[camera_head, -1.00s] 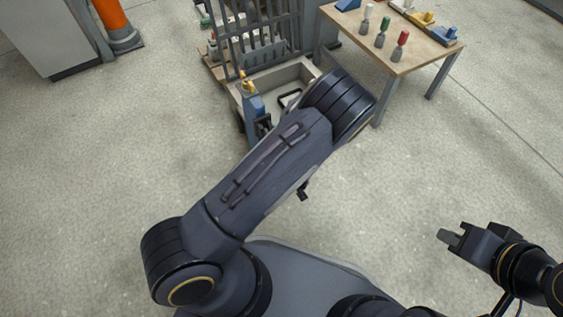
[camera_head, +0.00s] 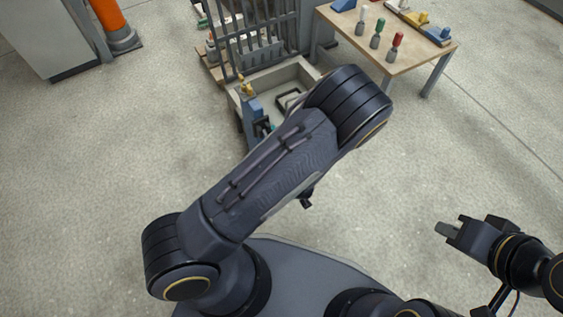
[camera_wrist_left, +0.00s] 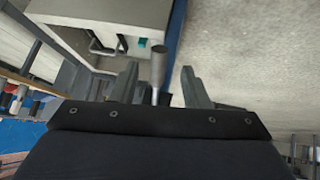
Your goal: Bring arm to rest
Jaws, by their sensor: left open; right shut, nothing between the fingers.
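My left arm (camera_head: 270,170) crosses the middle of the head view, and its gripper is hidden there. In the left wrist view my left gripper (camera_wrist_left: 159,78) has its two fingers apart. A grey rod with a round top (camera_wrist_left: 158,62) shows in the gap between them; I cannot tell whether it touches either finger. My right gripper (camera_head: 447,229) is shut and empty at the lower right of the head view, over bare floor.
A grey mould box (camera_head: 308,70) with barred racks (camera_head: 262,42) and a blue post (camera_head: 255,108) stands beyond my left arm. A wooden table (camera_head: 352,42) with coloured-top pieces is at the upper right. An orange post (camera_head: 106,14) stands upper left. Floor on the right is clear.

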